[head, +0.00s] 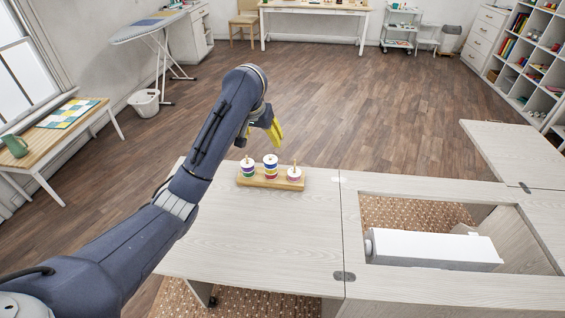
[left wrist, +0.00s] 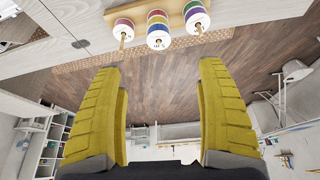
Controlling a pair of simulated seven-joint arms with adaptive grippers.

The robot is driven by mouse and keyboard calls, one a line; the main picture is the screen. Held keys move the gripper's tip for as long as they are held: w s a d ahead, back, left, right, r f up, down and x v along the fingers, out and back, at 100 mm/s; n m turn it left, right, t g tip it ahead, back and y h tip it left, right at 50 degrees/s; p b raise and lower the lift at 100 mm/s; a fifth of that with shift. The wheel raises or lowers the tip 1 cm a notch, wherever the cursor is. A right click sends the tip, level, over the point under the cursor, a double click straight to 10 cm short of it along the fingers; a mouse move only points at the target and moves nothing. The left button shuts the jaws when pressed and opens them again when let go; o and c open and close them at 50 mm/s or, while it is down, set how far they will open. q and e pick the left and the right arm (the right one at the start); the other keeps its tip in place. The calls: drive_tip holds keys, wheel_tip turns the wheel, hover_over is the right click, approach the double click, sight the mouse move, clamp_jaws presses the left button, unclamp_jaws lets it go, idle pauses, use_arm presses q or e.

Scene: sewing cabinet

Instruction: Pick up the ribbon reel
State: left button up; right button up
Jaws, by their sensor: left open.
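Several ribbon reels in bands of colour with white flanges stand on three pegs of a wooden holder (head: 257,183) on the cabinet's left leaf. In the head view there is a left stack (head: 247,169), a taller middle stack (head: 270,168) and a right one with a pink band (head: 294,174). The reels also show at the top of the left wrist view, the middle stack (left wrist: 158,32) among them. My left gripper (head: 274,131) is above and beyond the holder, apart from the reels. Its yellow fingers (left wrist: 162,75) are spread with nothing between them. My right gripper is not in view.
The pale cabinet top (head: 270,240) is bare in front of the holder. On the right, a white sewing machine (head: 435,248) lies in the cabinet's opening. A side leaf (head: 520,150) extends at the far right. Open wooden floor (head: 370,110) lies beyond the cabinet.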

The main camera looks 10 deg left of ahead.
use_arm(q)
drive_tip(key=d, duration=0.1)
approach(270, 159)
drive_tip(key=shift+x, duration=5.45)
drive_tip(key=shift+c, duration=0.3)
drive_tip(key=c, duration=1.1)
